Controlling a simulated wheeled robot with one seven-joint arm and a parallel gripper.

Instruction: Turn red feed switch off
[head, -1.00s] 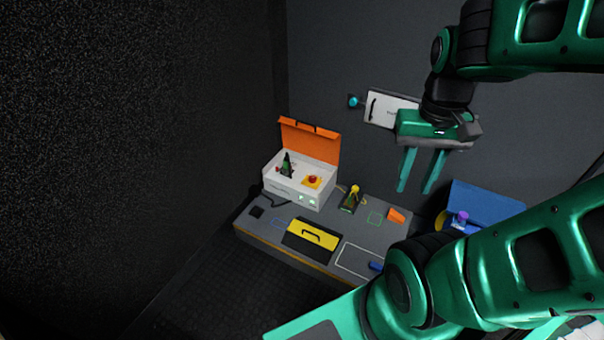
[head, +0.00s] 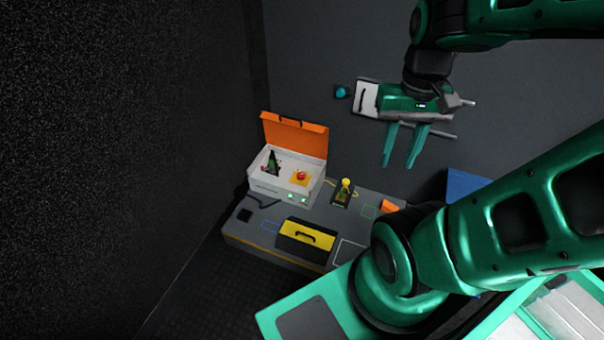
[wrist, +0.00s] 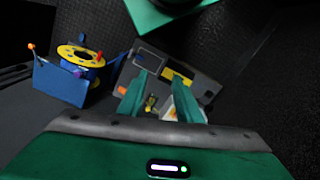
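A white box with a raised orange lid (head: 294,136) stands at the back left of the grey bench. Inside it are a red knob on a yellow plate (head: 301,177) and a dark green upright part with a small red spot (head: 271,163). I cannot tell which of these is the red feed switch, nor its setting. Two small green lights show on the box front. My gripper (head: 400,164) is open and empty, up and to the right of the box, well apart from it. In the wrist view its fingers (wrist: 158,97) are spread above the bench.
A yellow panel with a black handle (head: 306,235) lies at the bench front. A small device with a yellow top (head: 342,193) stands right of the box.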

